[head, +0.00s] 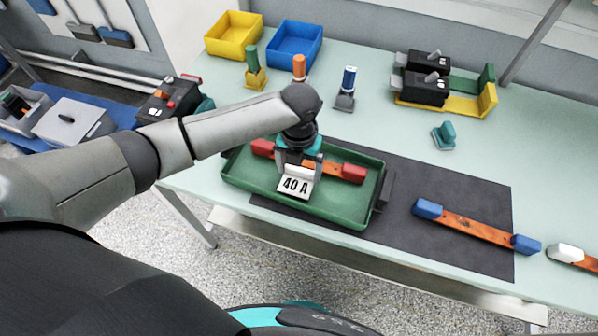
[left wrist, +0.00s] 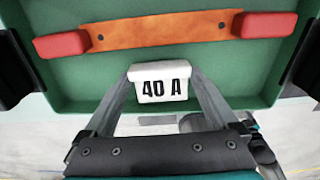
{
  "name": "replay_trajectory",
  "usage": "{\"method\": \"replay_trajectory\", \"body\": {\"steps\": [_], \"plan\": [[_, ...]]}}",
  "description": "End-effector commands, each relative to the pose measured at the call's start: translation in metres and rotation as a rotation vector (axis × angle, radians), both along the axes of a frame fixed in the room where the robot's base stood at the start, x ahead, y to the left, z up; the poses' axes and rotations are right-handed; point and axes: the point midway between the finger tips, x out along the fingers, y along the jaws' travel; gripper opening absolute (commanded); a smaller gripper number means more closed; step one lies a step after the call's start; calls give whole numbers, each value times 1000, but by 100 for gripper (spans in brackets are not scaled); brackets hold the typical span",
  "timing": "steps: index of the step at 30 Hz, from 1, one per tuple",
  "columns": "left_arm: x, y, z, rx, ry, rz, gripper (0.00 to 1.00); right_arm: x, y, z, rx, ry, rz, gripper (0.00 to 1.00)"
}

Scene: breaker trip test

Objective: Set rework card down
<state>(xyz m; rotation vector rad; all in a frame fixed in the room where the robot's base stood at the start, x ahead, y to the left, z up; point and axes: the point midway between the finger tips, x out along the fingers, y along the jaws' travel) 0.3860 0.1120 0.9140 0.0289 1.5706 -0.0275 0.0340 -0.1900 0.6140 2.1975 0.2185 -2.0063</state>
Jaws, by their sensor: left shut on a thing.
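The rework card (head: 295,186) is a white piece marked "40 A". My left gripper (head: 298,170) is shut on it over the green tray (head: 343,211). In the left wrist view the card (left wrist: 160,86) sits between the two fingertips of the left gripper (left wrist: 158,75). Whether the card touches the tray floor I cannot tell. A copper-coloured bar with red ends (head: 326,166) lies in the tray behind the card; it also shows in the left wrist view (left wrist: 165,33). My gripper hides part of the bar in the head view. My right gripper is not in view.
The tray stands partly on a dark mat (head: 420,190). A blue-ended bar (head: 476,230) lies on the mat's right. Yellow (head: 222,50) and blue (head: 272,57) bins, coloured-handled tools and black breakers (head: 427,88) stand at the back. The mat between tray and bar is clear.

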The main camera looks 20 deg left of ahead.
Motion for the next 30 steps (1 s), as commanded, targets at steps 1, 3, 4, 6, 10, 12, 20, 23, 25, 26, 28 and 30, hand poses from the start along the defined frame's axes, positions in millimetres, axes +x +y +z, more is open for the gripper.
{"method": "replay_trajectory", "body": {"steps": [1, 3, 4, 6, 10, 12, 20, 23, 25, 26, 28, 30], "plan": [[0, 0, -9, 0, 1, 1, 39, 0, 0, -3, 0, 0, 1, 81], [0, 0, -15, 0, 0, 1, 39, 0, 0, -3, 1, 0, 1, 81], [0, 0, -16, 0, -1, 1, 39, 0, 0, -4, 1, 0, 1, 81], [0, 0, -17, -1, -2, 0, 39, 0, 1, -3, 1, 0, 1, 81], [0, 0, -16, -1, -2, 0, 39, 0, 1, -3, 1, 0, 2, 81], [0, 0, -16, 0, -2, 0, 39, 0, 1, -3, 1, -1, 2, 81], [0, 0, -19, 0, -1, 0, 100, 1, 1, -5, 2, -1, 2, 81], [0, 0, -19, 0, -1, 0, 100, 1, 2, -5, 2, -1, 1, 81], [0, 0, -19, 0, -1, 0, 100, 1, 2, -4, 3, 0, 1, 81], [0, 0, -18, 0, -1, 0, 100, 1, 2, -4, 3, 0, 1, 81], [0, 0, -14, 0, -2, 0, 100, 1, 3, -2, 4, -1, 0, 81], [1, 0, -5, 0, -4, 0, 100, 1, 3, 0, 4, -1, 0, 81]]}}
